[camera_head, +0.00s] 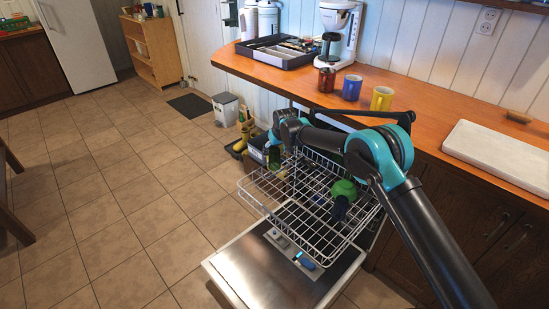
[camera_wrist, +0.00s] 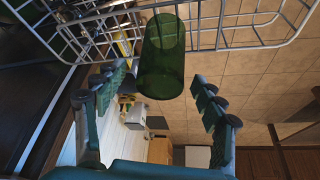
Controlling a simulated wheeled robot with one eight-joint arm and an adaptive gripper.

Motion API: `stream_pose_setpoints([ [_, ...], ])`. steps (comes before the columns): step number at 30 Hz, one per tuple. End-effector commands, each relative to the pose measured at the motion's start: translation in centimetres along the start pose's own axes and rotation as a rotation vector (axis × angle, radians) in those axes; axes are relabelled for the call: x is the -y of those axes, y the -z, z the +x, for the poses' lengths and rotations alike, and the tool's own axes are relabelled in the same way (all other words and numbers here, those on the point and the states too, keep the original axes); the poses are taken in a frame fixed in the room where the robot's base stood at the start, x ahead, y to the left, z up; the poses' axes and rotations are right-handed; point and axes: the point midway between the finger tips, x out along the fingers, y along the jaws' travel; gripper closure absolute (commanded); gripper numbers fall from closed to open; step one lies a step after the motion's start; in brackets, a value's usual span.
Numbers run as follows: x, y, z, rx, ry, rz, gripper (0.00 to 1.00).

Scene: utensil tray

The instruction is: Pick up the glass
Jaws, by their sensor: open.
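The glass (camera_wrist: 163,50) is a transparent green tumbler. In the wrist view it is at the upper middle, against the wires of the dish rack (camera_wrist: 240,28). My gripper (camera_wrist: 162,84) is open, with one finger to the left and one to the right of the near end of the glass. Gaps show on both sides, and neither finger appears to touch it. In the head view my gripper (camera_head: 275,153) is at the rack's far left part, and I cannot clearly pick out the glass there.
The rack (camera_head: 262,194) is pulled out above the open dishwasher door (camera_head: 262,275). A green item (camera_head: 343,188) stands in it, right of my gripper. The counter (camera_head: 425,110) holds a red jar (camera_head: 326,80), a blue mug (camera_head: 351,88) and a yellow mug (camera_head: 381,98). Open floor is at left.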

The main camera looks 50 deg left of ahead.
Motion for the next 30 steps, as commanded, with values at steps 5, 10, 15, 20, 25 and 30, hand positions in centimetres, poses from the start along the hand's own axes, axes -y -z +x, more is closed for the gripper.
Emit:
stream_pose_setpoints([
  [5,0.0,-0.02,1.1,0.0,0.0,0.0,0.3],
  [10,0.0,-0.02,1.14,0.0,0.0,0.0,0.3],
  [15,0.01,-0.02,1.12,0.0,0.0,0.0,0.45],
  [20,0.0,-0.02,1.11,0.0,0.0,0.0,0.65],
  [25,0.01,-0.02,1.11,0.0,0.0,0.0,0.86],
  [30,0.01,0.0,1.08,0.0,0.0,0.0,0.91],
])
